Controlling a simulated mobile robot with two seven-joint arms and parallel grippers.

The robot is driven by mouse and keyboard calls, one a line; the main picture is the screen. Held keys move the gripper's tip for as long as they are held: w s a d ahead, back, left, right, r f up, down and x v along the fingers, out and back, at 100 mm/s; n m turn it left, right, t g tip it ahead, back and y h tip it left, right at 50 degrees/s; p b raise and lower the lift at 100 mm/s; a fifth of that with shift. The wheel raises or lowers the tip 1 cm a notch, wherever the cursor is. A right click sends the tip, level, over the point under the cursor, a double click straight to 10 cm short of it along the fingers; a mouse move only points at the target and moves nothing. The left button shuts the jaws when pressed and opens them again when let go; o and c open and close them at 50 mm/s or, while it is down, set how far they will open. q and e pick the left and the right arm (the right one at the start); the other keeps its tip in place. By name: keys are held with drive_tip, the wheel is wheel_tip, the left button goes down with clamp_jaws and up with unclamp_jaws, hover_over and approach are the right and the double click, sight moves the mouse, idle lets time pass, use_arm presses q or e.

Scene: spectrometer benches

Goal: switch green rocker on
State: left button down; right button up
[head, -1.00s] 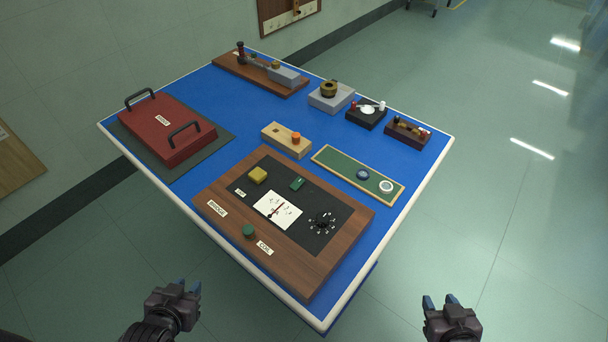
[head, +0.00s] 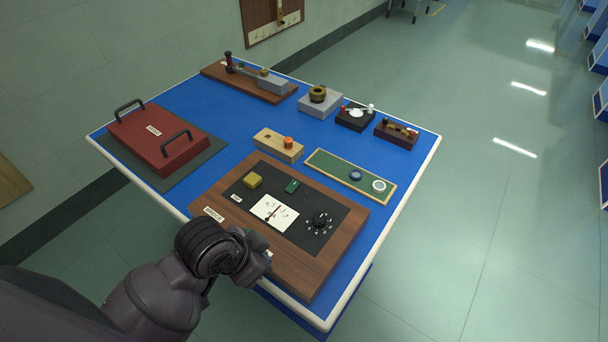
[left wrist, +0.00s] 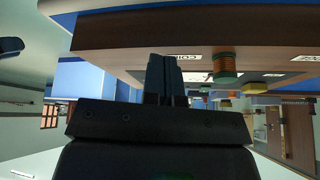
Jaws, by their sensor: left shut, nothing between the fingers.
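My right gripper is out of view.
A black dial knob (head: 320,219) stands right of the meter. Behind the board are a wooden block with an orange knob (head: 288,143) and a green tray (head: 325,167) with round pieces. A red handled case (head: 158,142) lies at left.

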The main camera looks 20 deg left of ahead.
use_arm(q)
drive_tip(key=w+d+m, duration=0.1)
drive_tip(key=w+d+r+m, duration=0.1)
drive_tip(key=w+d+m, duration=0.1)
drive_tip(key=w+d+m+h, duration=0.1)
drive_tip(key=w+d+m, duration=0.1)
drive_tip(key=shift+r+g, duration=0.4)
drive_tip(key=w+m, duration=0.1)
drive_tip(key=w+d+r+m, duration=0.1)
drive_tip(key=w+m, duration=0.1)
drive_tip(key=w+m+g, duration=0.1)
drive_tip(key=m, duration=0.1)
drive_tip(key=shift+w+d+r, duration=0.25)
drive_tip(key=shift+d+r, duration=0.1)
drive_tip(key=shift+r, duration=0.05)
drive_tip(key=w+a+r+m+g+y, duration=0.1)
drive_tip(key=w+a+r+m+y, duration=0.2)
drive_tip(key=w+a+r, duration=0.4)
drive_tip(key=w+r+m, duration=0.1)
drive_tip(key=w+r, duration=0.2)
drive_tip(key=w, duration=0.2)
drive_tip(key=shift+a, duration=0.3)
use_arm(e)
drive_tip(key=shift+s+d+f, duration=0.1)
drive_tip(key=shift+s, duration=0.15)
use_arm(q)
drive_tip(key=shift+f, duration=0.1)
